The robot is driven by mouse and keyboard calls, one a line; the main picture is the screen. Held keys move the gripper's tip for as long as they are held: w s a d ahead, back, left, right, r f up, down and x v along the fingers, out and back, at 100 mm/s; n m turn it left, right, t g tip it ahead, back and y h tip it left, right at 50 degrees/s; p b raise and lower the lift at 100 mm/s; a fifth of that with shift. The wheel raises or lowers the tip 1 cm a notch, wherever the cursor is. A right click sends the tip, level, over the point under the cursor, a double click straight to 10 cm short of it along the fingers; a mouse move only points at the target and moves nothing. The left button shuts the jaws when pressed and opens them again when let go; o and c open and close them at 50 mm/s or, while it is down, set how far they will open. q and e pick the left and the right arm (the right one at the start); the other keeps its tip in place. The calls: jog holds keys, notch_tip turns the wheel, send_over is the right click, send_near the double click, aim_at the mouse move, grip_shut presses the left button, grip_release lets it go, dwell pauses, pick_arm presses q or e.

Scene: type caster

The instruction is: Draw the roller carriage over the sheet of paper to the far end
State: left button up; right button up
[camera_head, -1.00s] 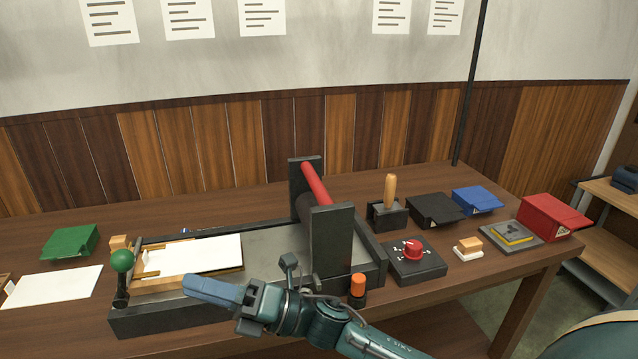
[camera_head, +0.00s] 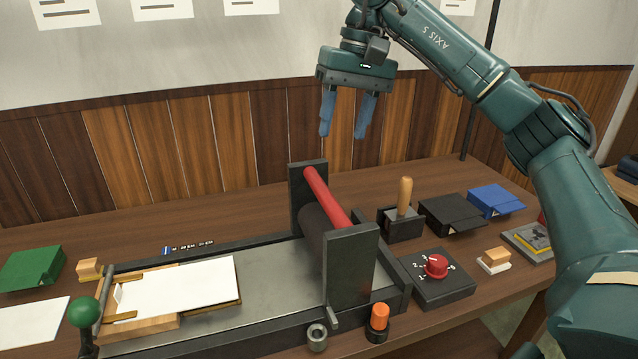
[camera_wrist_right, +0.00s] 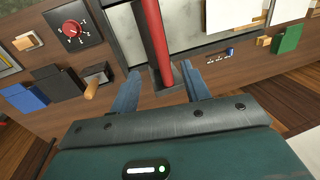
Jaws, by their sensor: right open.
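The roller carriage (camera_head: 349,262) has two dark upright end plates, a red bar (camera_head: 326,195) across the top and a dark roller under it. It stands at the right part of the grey press bed (camera_head: 275,279). The sheet of paper (camera_head: 180,286) lies flat on a wooden block at the left of the bed, apart from the carriage. My right gripper (camera_head: 345,132) is open and empty, pointing down above and behind the carriage. In the right wrist view the fingers (camera_wrist_right: 160,88) are spread, with the red bar (camera_wrist_right: 157,42) beyond them. My left gripper is not in view.
Right of the press are a dial box (camera_head: 437,280), a wooden-handled tool (camera_head: 404,195), and black (camera_head: 452,214) and blue (camera_head: 497,201) boxes. An orange knob (camera_head: 379,317) is near the front. A green-knobbed lever (camera_head: 84,313) stands at the left end. The table behind the carriage is clear.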

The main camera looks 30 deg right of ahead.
jog(key=f, duration=0.1)
jog(key=b, duration=0.3)
send_over(329, 194)
jog(key=d, duration=0.2)
notch_tip(329, 194, down, 5)
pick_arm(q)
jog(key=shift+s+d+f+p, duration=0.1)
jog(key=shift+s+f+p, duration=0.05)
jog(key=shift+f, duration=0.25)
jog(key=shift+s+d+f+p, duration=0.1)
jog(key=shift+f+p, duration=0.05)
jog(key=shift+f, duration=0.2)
pick_arm(e)
jog(key=f, duration=0.2)
jog(key=a+f, duration=0.1)
jog(key=f, duration=0.3)
jog(key=shift+a+f, duration=0.3)
jog(key=shift+a, duration=0.1)
jog(key=shift+c, duration=0.2)
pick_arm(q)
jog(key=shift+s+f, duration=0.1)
pick_arm(e)
grip_shut()
